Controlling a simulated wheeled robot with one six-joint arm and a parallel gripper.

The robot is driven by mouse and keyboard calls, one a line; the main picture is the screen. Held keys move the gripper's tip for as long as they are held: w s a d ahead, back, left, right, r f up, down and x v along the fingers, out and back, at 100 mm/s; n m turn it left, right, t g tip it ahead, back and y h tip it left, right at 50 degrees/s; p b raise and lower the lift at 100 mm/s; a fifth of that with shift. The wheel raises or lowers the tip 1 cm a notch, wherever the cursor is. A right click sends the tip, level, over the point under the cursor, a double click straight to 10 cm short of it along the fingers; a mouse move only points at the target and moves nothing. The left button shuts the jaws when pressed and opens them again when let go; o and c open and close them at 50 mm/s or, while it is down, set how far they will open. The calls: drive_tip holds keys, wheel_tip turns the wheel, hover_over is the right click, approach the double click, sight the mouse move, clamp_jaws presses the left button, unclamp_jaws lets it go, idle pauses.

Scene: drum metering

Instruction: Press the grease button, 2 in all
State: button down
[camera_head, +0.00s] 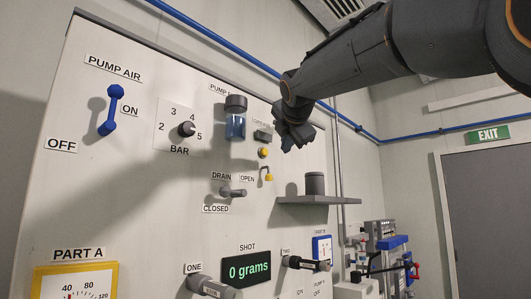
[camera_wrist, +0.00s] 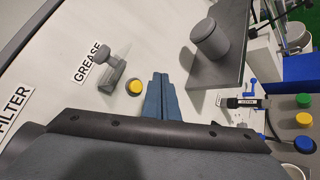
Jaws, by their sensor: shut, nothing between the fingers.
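The yellow round button (camera_head: 263,152) sits on the white panel, just below a small dark grey fitting (camera_head: 262,135). In the wrist view the yellow button (camera_wrist: 134,87) has a dark rim and lies beside the grey fitting (camera_wrist: 112,70) and the GREASE label (camera_wrist: 87,62). My gripper (camera_head: 297,138) hangs in front of the panel, to the right of the button. In the wrist view my gripper's blue-grey fingers (camera_wrist: 161,82) are shut together with nothing between them. They show just right of the button; no contact is visible.
A grey shelf (camera_head: 306,200) with a dark cylinder (camera_head: 315,184) juts out at lower right of the button. A clear blue filter bowl (camera_head: 235,122) is to its left, and a yellow hooked spout (camera_head: 267,173) below it. The display (camera_head: 247,268) reads 0 grams.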

drive_tip(key=shift+w+a+p, duration=0.4)
drive_tip(key=shift+w+a, duration=0.35)
drive_tip(key=shift+a, duration=0.2)
drive_tip(key=shift+w+a+p, duration=0.35)
drive_tip(key=shift+w+a, duration=0.4)
drive_tip(key=shift+a, duration=0.2)
idle(0.7)
drive_tip(key=shift+w+a+p, duration=0.15)
drive_tip(key=shift+a+p, duration=0.15)
drive_tip(key=shift+w+a+p, duration=0.35)
drive_tip(key=shift+a, duration=0.05)
idle(0.9)
idle(0.3)
drive_tip(key=shift+s+d, duration=0.6)
drive_tip(key=shift+d, duration=0.15)
drive_tip(key=s+d, duration=0.1)
drive_tip(key=d, duration=0.1)
drive_tip(key=s+d, duration=0.2)
idle(0.4)
